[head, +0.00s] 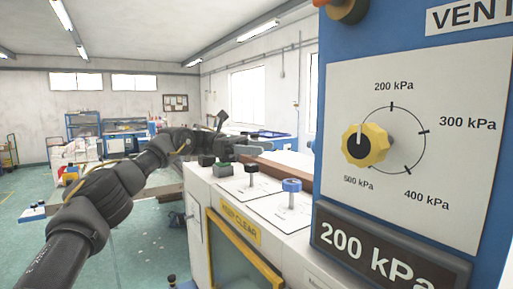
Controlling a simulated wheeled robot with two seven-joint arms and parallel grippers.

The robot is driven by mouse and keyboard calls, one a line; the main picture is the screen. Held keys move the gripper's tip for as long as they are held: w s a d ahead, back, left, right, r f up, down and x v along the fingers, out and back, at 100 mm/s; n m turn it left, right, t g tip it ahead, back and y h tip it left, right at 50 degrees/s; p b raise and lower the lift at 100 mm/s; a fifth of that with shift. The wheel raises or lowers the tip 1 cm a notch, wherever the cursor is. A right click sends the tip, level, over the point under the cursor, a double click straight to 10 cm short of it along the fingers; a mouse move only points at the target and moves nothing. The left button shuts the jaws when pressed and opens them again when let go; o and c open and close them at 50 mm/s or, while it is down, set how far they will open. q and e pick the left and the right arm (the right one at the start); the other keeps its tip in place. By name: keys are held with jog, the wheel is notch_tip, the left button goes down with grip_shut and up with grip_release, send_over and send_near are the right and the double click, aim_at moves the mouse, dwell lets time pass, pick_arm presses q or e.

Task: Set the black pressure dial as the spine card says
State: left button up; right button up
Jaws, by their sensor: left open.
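A large dial knob (368,146) with a yellow lobed rim, a black face and a white mark stands out from a white scale plate (462,90). The scale runs 200, 300, 400 and 500 kPa; the white mark points up. The display below (375,255) reads 200 kPa. A smaller black knob (251,168) stands on a post over a white plate on the console, beside a blue knob (291,185). I cannot tell which is the named black dial. I make out no spine card. My left gripper (262,147) is open, beyond the small knobs, apart from them. My right gripper is out of view.
The blue cabinet (330,110) fills the right side. The white console (230,190) has a yellow-framed window (243,252) in front and dark and green buttons (223,168) on top. Worktables (85,155) stand far back; the green floor (140,240) is largely clear at left.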

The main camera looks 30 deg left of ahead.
pick_arm(q)
jog(key=s+d+r+b, duration=0.4)
jog(key=s+r+b, duration=0.2)
jog(key=s, duration=0.4)
jog(key=shift+s+d+r, duration=0.2)
jog(key=shift+d+r, duration=0.05)
jog(key=shift+r, duration=0.15)
jog(key=shift+f, duration=0.1)
